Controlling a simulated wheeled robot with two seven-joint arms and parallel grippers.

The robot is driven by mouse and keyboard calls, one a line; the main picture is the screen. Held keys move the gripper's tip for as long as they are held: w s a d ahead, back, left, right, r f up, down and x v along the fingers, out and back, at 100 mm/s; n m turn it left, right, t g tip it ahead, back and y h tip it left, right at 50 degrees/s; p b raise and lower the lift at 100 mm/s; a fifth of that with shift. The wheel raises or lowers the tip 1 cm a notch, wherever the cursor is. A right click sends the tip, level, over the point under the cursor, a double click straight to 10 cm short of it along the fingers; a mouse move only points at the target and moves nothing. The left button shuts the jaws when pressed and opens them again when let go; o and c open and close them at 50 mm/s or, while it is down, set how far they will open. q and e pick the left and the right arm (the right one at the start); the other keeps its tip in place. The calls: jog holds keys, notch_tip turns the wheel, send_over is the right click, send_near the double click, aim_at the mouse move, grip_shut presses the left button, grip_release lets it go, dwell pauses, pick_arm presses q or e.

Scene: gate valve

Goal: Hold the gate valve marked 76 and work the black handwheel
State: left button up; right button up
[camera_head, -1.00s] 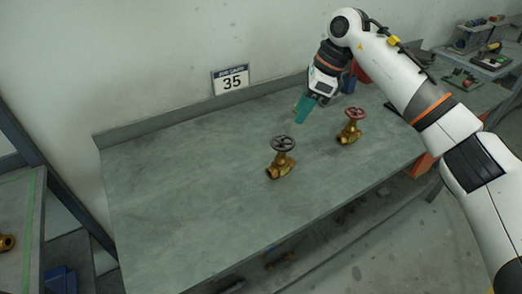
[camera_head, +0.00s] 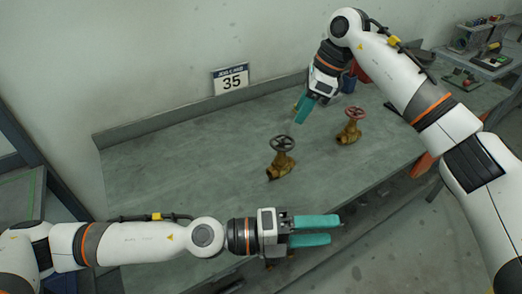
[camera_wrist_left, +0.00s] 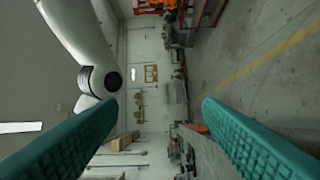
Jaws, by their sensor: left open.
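A brass gate valve with a black handwheel (camera_head: 281,160) stands on the grey bench, mid-picture in the head view. No number 76 is readable on it. A second brass valve with a red handwheel (camera_head: 350,128) stands to its right and further back. My left gripper (camera_head: 333,230) is open and empty, over the bench's front edge, nearer than the black-wheeled valve. Its two teal fingers also show apart in the left wrist view (camera_wrist_left: 160,125), with no valve between them. My right gripper (camera_head: 302,117) is behind the valves, pointing down; its finger gap is hidden.
The grey bench (camera_head: 160,170) is clear on its left. Red and blue bins stand behind that arm. A side bench (camera_head: 490,60) holds tools.

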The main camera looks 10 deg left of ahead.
pick_arm(q)
notch_tip(320, 180, up, 6)
jog(key=w+d+f+m, duration=0.1)
jog(key=m, duration=0.3)
jog(key=n+t+y, duration=0.4)
jog(key=n+t, duration=0.5)
jog(key=n, duration=2)
send_over(275, 166)
jog(key=v, duration=0.4)
notch_tip(275, 166, down, 7)
jog(key=shift+s+a+f+n, duration=0.1)
jog(key=shift+a+f+n, duration=0.2)
jog(key=shift+f, duration=0.25)
jog(key=shift+y, duration=0.3)
notch_tip(275, 166, down, 7)
jog(key=shift+f, duration=0.15)
jog(key=x, duration=0.6)
jog(key=shift+w+d, duration=0.2)
jog(key=shift+d, duration=0.1)
jog(key=shift+w+d, duration=0.25)
jog(key=shift+d, duration=0.1)
